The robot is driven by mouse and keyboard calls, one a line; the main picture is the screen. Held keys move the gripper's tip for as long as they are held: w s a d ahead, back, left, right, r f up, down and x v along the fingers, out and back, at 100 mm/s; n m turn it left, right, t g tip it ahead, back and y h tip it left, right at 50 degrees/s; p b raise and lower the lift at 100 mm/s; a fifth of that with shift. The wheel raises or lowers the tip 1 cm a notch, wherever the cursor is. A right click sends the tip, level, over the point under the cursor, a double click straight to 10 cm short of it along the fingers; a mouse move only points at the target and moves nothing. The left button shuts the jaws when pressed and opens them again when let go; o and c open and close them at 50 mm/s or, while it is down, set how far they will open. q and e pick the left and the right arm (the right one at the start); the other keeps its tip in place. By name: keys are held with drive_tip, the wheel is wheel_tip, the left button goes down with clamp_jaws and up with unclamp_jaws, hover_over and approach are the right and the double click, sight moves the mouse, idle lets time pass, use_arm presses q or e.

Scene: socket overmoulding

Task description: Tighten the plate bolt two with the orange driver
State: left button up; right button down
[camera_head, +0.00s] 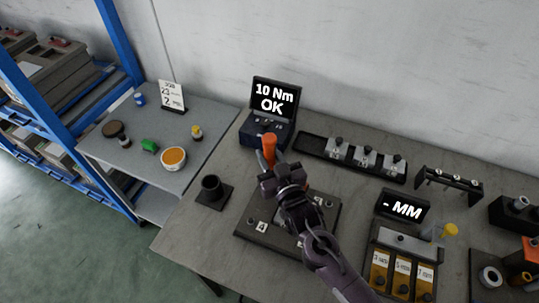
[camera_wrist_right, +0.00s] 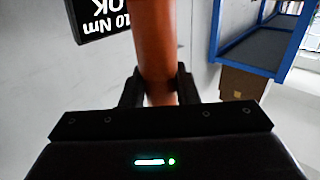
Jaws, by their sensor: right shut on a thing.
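The orange driver (camera_head: 269,150) stands about upright in my right gripper (camera_head: 268,178), over the far left part of the dark plate (camera_head: 250,245). The right gripper is shut on the driver's orange handle, and the wrist view shows the handle (camera_wrist_right: 155,45) between the two fingers (camera_wrist_right: 157,90). The driver's lower end and the bolt under it are hidden by the gripper and my arm. Numbered white marks show on the plate, one near its left front (camera_head: 262,226). A display (camera_head: 272,97) behind reads "10 Nm OK". My left gripper is not in view.
A dark cup holder (camera_head: 212,188) stands left of the plate. A black tray with several fittings (camera_head: 350,158) lies behind it. A "- MM" display (camera_head: 403,207) and yellow bins (camera_head: 400,270) stand at the right. A side table (camera_head: 190,120) holds small items.

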sight(269, 140)
drive_tip(key=shift+f+b, duration=0.55)
drive_tip(key=shift+f, duration=0.25)
idle(0.6)
drive_tip(key=shift+s+f, duration=0.15)
drive_tip(key=shift+f, duration=0.45)
idle(1.8)
drive_tip(key=shift+r, duration=0.15)
idle(1.1)
drive_tip(key=shift+r+p, duration=0.55)
drive_tip(key=shift+r, duration=0.15)
drive_tip(key=shift+r+p, duration=1.6)
drive_tip(key=shift+r, duration=0.45)
drive_tip(key=shift+w+d, duration=0.1)
drive_tip(key=shift+w, duration=0.2)
